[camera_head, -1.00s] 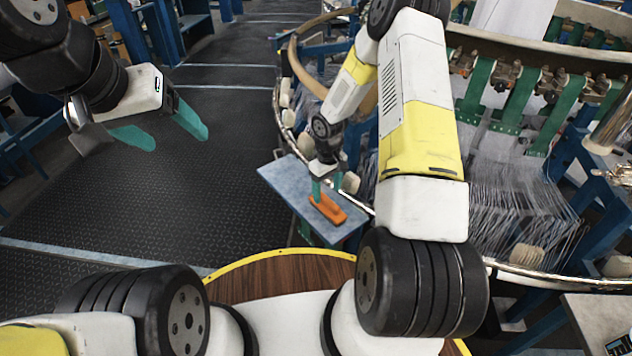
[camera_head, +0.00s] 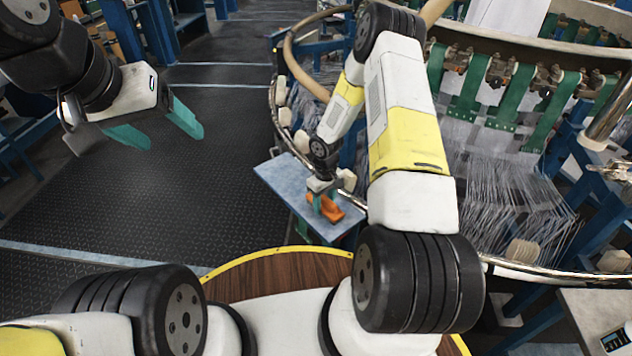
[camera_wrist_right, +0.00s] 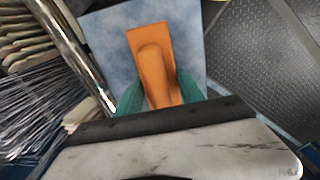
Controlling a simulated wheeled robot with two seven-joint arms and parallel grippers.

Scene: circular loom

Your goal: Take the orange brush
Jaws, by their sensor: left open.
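The orange brush (camera_head: 327,209) lies on a blue-grey board (camera_head: 284,186) beside the round loom. In the right wrist view the brush (camera_wrist_right: 153,60) points away from me, with its raised handle between my two green fingers. My right gripper (camera_head: 323,200) is down at the brush, one finger on each side of it. Its fingers (camera_wrist_right: 160,93) are very close to the handle; I cannot tell whether they press on it. The near end of the brush is hidden by the gripper body. My left gripper (camera_head: 157,128) is open and empty above the floor at the left.
The loom's metal ring (camera_head: 275,105) and white threads (camera_head: 515,205) stand close to the right of the board. A brown wooden surface with a yellow edge (camera_head: 255,262) is in front. The dark floor (camera_head: 200,190) at the left is clear.

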